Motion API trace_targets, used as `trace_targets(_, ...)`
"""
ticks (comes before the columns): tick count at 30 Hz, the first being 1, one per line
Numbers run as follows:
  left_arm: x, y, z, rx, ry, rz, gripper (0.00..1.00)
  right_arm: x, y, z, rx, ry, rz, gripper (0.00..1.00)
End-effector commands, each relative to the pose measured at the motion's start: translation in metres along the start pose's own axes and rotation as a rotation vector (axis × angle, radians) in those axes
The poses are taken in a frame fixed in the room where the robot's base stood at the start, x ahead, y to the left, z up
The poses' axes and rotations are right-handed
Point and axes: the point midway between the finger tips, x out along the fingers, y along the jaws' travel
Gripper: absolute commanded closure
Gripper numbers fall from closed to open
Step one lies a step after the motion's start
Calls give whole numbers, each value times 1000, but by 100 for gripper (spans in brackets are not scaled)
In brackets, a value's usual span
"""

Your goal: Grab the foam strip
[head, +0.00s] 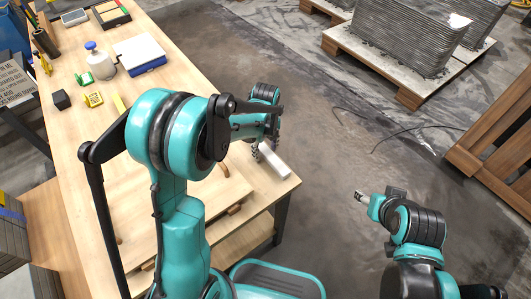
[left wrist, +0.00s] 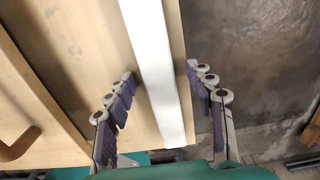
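The foam strip (head: 273,163) is a long white bar lying at the table's right front edge in the head view. It also runs nearly top to bottom through the left wrist view (left wrist: 163,70). My left gripper (head: 264,148) is over the strip, partly hidden by its own arm. In the left wrist view my left gripper (left wrist: 160,75) is open, with one finger on each side of the strip and gaps between. My right gripper (head: 361,197) hangs over the floor, away from the table; its fingers are too small to read.
The wooden table (head: 170,105) holds a white bottle (head: 99,62), a scale (head: 139,53), a yellow tape measure (head: 94,99) and a dark cube (head: 61,99). A wooden board (head: 200,207) lies near the strip. Pallets with grey printed blocks (head: 405,38) stand beyond open floor.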

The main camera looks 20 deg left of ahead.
Motion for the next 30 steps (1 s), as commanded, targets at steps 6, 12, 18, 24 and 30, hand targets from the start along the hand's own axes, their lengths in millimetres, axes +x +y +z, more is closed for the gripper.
trace_targets(6,0,0,0,0,0,0,90,0,0,0,0,0,0,45)
trace_targets(12,0,0,0,0,0,0,90,0,0,0,0,0,0,45)
trace_targets(18,-5,0,0,0,0,0,90,-3,0,-2,0,0,0,45)
trace_targets(24,-31,0,0,0,0,0,90,-14,0,-10,0,0,0,45)
trace_targets(30,-62,3,-30,5,0,0,90,-28,0,-20,0,0,0,45)
